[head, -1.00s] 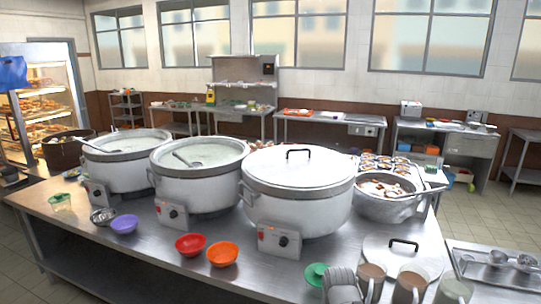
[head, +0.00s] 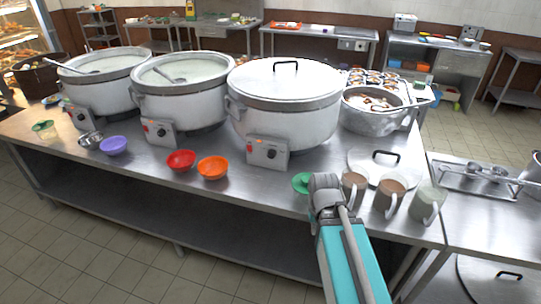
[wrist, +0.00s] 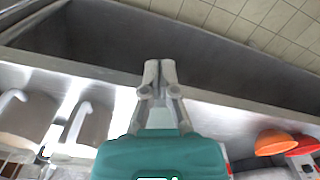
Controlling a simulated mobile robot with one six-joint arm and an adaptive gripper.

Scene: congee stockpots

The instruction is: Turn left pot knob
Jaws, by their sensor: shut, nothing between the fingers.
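The left pot (head: 100,78) is a white stockpot of congee with a ladle in it, at the left end of the steel counter. Its control box with a dark knob (head: 83,117) faces the front edge; the knob's angle is too small to tell. My gripper (wrist: 160,68) is shut and empty in the wrist view, its fingertips together over the counter's front edge. In the head view my arm reaches in at lower right, far right of the left pot. The fingertips cannot be made out there. The wrist view does not show the left knob.
The middle pot (head: 183,90) and the lidded pot (head: 284,100) have similar control boxes. A steel bowl (head: 90,139), purple bowl (head: 113,145), red bowl (head: 181,160) and orange bowl (head: 212,168) line the front. Mugs (head: 391,197) stand right of my arm.

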